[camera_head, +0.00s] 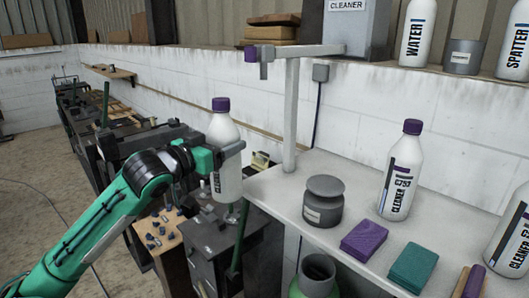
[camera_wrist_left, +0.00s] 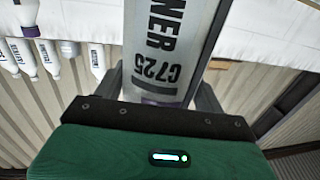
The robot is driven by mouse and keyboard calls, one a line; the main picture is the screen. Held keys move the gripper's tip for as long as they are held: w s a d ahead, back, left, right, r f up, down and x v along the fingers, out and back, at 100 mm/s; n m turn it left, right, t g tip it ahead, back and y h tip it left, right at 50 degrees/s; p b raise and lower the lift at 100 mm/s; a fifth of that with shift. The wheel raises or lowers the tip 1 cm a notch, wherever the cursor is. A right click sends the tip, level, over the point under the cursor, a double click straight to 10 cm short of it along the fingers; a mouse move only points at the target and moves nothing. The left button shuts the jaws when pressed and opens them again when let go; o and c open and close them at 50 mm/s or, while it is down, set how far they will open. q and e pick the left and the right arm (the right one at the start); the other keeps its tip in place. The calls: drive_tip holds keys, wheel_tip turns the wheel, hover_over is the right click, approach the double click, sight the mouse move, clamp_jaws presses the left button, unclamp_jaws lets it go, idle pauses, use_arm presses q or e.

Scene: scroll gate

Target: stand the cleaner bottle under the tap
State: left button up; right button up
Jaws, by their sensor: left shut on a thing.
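My left gripper (camera_head: 228,150) is shut around a white bottle (camera_head: 222,128) with a purple cap. It holds the bottle upright in the air, just off the left edge of the worktop. In the left wrist view the bottle (camera_wrist_left: 165,45) sits between the fingers and its label reads "...NER C725". The tap (camera_head: 264,60), with a purple end, hangs from a horizontal pipe that runs to a grey tank marked CLEANER (camera_head: 352,25). The held bottle is below and left of the tap, not directly under it. My right gripper is out of view.
On the white worktop (camera_head: 262,186) stand a grey lidded jar (camera_head: 323,207), a cleaner bottle (camera_head: 399,180), a purple block (camera_head: 364,240) and a green block (camera_head: 413,266). A post (camera_head: 291,115) rises at the worktop's left end. Another bottle (camera_head: 512,240) stands at right.

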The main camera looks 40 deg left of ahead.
use_arm(q)
drive_tip(key=w+f+p, duration=0.1)
drive_tip(key=w+p, duration=0.2)
drive_tip(key=w, duration=0.4)
drive_tip(key=w+a+f+p, duration=0.1)
drive_tip(key=w+f+p, duration=0.1)
drive_tip(key=w, duration=0.6)
drive_tip(key=shift+w+f+p, duration=0.15)
drive_tip(key=shift+f+p, duration=0.15)
drive_tip(key=shift+p, duration=0.6)
drive_tip(key=shift+f, duration=0.1)
drive_tip(key=o, duration=0.9)
drive_tip(key=shift+o, duration=0.8)
